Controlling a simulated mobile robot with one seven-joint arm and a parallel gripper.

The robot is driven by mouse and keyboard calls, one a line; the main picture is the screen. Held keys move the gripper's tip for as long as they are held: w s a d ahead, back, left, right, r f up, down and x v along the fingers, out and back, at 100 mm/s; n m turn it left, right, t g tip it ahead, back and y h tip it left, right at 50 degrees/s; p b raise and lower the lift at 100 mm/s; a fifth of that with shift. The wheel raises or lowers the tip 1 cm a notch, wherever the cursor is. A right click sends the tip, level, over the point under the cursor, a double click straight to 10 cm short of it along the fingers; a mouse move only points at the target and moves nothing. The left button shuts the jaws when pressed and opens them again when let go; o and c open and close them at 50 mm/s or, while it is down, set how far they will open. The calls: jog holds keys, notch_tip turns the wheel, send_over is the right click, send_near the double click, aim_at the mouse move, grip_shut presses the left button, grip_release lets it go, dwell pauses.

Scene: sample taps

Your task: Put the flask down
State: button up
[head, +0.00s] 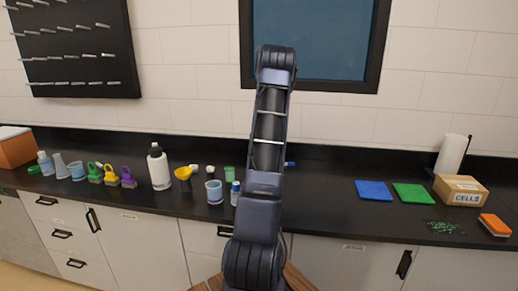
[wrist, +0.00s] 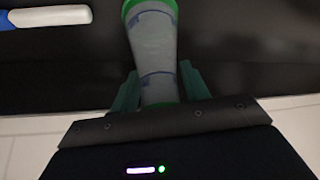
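In the wrist view my gripper (wrist: 158,76) has its two green fingers against both sides of a clear greyish flask (wrist: 153,42) with green ends and blue markings. The flask's upper end runs out of the picture, and its lower end is partly hidden by the gripper body. I cannot tell whether it touches the counter. In the head view my arm hides the gripper and this flask. Another clear conical flask (head: 60,165) stands at the far left of the counter.
A white rod-like thing with a blue end (wrist: 45,17) lies left of the held flask. The black counter (head: 330,205) is clear right of my arm, up to blue (head: 374,190) and green (head: 414,194) mats. A white bottle (head: 159,168) and several containers stand left.

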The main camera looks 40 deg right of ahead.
jog(key=shift+o, duration=0.7)
jog(key=shift+r, duration=0.1)
jog(key=shift+r, duration=0.15)
jog(key=v, duration=1)
jog(key=s+a+r+n, duration=0.1)
jog(key=s+a+r, duration=0.35)
jog(key=a, duration=0.45)
jog(key=s+a+r+n, duration=0.1)
jog(key=s+a+r, duration=0.3)
jog(key=a, duration=0.6)
jog(key=s+a+r+n, duration=0.1)
jog(key=s+a+r, duration=0.2)
jog(key=a+r, duration=0.45)
jog(key=s+a+f+n+y, duration=0.1)
jog(key=s+a, duration=0.8)
jog(key=s, duration=0.4)
jog(key=s+a+f+y, duration=0.1)
jog(key=s+a, duration=0.9)
jog(key=s, duration=0.3)
jog(key=shift+f+n+g, duration=0.3)
jog(key=shift+n+g, duration=0.1)
